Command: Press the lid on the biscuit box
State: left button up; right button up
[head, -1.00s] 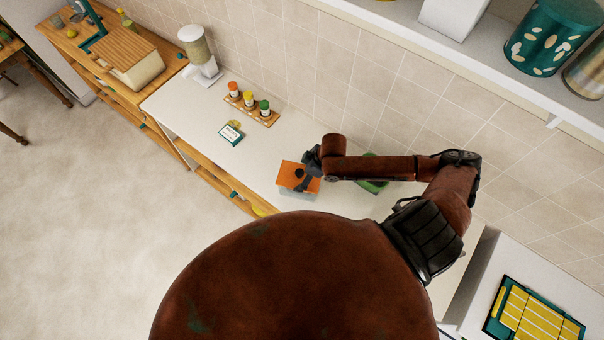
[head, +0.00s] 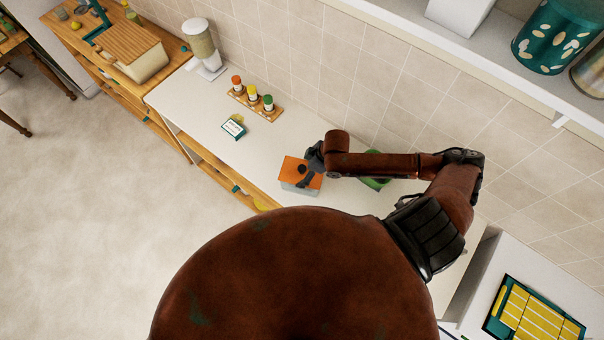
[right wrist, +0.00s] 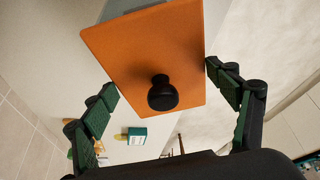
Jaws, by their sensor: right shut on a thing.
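The biscuit box (head: 300,190) is a pale grey-blue box on the white counter, and its side also shows at the top of the right wrist view (right wrist: 122,8). The orange lid (head: 290,166) with a black knob lies over it; the lid also shows in the right wrist view (right wrist: 140,50). I cannot tell whether it is fully seated. My right gripper (head: 311,172) is at the lid, with its green-padded fingers (right wrist: 160,80) on either side of the lid, shut on it. Parts of the box are hidden under the lid. My left gripper is out of view.
A green item (head: 375,183) sits behind my right forearm. A small teal-and-white box (head: 233,128) and a wooden rack with capped jars (head: 255,103) stand farther left on the counter. A shelf (head: 480,65) overhangs at upper right. The counter between is clear.

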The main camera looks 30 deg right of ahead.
jog(key=shift+f, duration=0.55)
jog(key=o, duration=1.2)
jog(key=v, duration=1.2)
